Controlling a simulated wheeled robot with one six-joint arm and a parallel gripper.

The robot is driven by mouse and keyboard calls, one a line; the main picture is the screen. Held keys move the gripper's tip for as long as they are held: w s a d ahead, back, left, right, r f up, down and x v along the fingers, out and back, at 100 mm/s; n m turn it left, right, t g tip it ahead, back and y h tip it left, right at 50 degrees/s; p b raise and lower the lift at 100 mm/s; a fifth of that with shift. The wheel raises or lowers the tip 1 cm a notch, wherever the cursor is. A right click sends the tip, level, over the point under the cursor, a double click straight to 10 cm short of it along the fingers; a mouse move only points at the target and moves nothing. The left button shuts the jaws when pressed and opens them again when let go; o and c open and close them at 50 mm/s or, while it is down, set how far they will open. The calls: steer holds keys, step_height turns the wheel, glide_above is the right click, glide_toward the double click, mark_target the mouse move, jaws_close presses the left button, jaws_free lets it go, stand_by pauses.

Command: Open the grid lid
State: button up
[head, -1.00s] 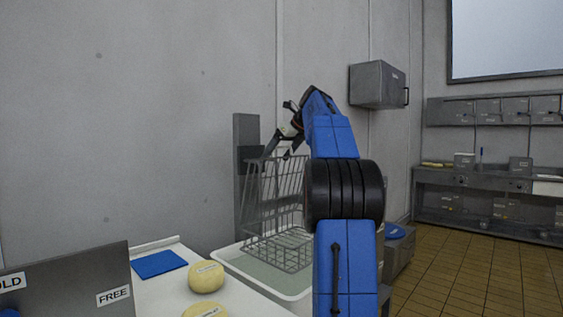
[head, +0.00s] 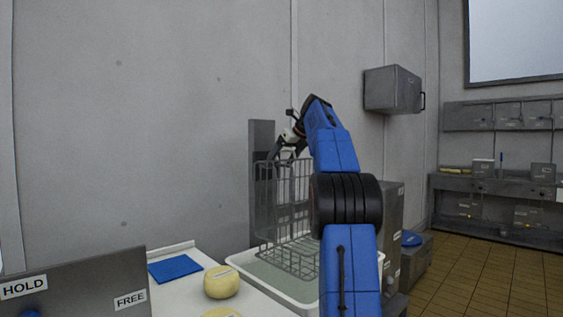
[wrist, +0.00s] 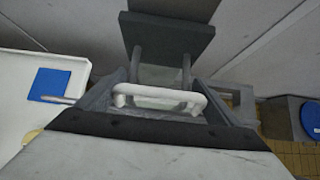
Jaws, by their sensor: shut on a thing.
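The grid lid (head: 283,203) is a grey wire grid standing up steeply over a white basin (head: 290,294) of pale liquid. Its lower wires are close to the liquid. My gripper (head: 287,153) is at the top of the grid in the head view. In the wrist view my gripper (wrist: 160,100) is shut on a white bar-shaped handle (wrist: 158,94) lying across between the fingers. The blue arm hides the right part of the grid and basin. The wires cannot be made out in the wrist view.
A grey post (head: 262,140) stands against the wall behind the grid. Left of the basin, a white table holds a blue mat (head: 174,268) and yellow cheeses (head: 221,282). A grey panel (head: 80,290) labelled HOLD and FREE stands front left. Grey boxes (head: 392,225) stand right of my arm.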

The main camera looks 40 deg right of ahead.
steer(key=shift+d+f, duration=0.1)
steer(key=shift+f, duration=0.25)
steer(key=o, duration=1.2)
steer(key=shift+w+d+f, duration=0.1)
steer(key=shift+w, duration=0.05)
steer(key=v, duration=1.7)
steer(key=shift+r, duration=0.45)
